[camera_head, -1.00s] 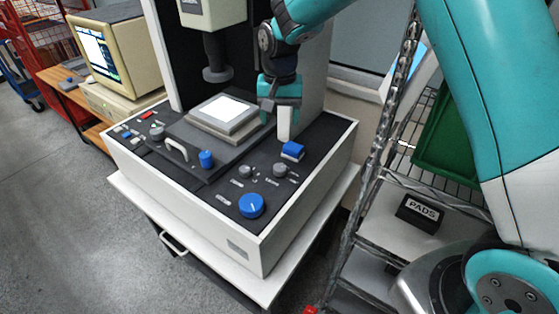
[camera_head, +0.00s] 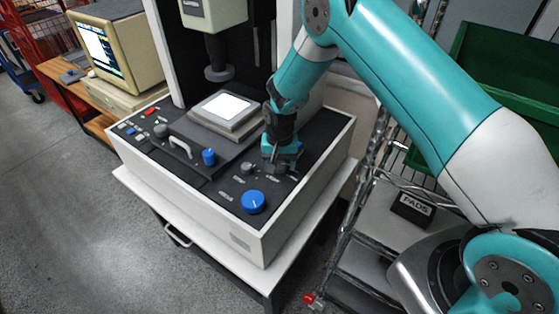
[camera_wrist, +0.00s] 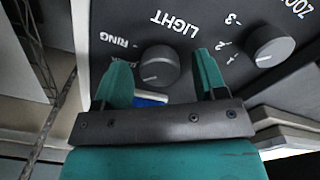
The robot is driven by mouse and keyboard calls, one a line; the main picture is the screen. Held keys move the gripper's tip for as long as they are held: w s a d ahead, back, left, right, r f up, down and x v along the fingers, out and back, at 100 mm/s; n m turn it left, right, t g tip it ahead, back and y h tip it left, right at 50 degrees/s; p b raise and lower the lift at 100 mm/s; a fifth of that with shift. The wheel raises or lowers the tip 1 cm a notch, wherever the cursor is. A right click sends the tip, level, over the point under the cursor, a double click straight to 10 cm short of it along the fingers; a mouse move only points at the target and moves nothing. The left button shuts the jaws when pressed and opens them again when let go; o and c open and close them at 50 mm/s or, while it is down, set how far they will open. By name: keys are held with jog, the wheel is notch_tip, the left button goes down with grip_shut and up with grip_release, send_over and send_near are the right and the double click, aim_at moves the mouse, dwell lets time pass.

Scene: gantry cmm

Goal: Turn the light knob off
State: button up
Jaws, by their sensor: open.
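The light knob is a round grey dial (camera_wrist: 159,66) beside the upside-down LIGHT label in the wrist view, with a pale pointer line toward its lower left. RING is printed on one side of it. My gripper (camera_wrist: 161,60) is open, with one finger on each side of the knob in that view. I cannot tell whether the fingers touch it. In the head view my gripper (camera_head: 276,163) points down over the right part of the console, and it partly hides the light knob (camera_head: 281,170).
The zoom knob (camera_wrist: 269,45) stands beside the light knob, marked with numbers. The console (camera_head: 222,190) also has a large blue dial (camera_head: 253,202), a smaller blue knob (camera_head: 208,157) and a lit stage (camera_head: 224,106). A wire rack with a PADS box (camera_head: 411,208) stands at the right.

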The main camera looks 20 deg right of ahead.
jog(key=c, duration=0.9)
jog(key=shift+b, duration=0.3)
jog(key=n+b, duration=0.2)
jog(key=n, duration=0.1)
jog(key=shift+f+n, duration=0.15)
jog(key=shift+n, duration=0.25)
jog(key=shift+n+b, duration=1.4)
jog(key=shift+n, duration=1.1)
jog(key=o, duration=0.9)
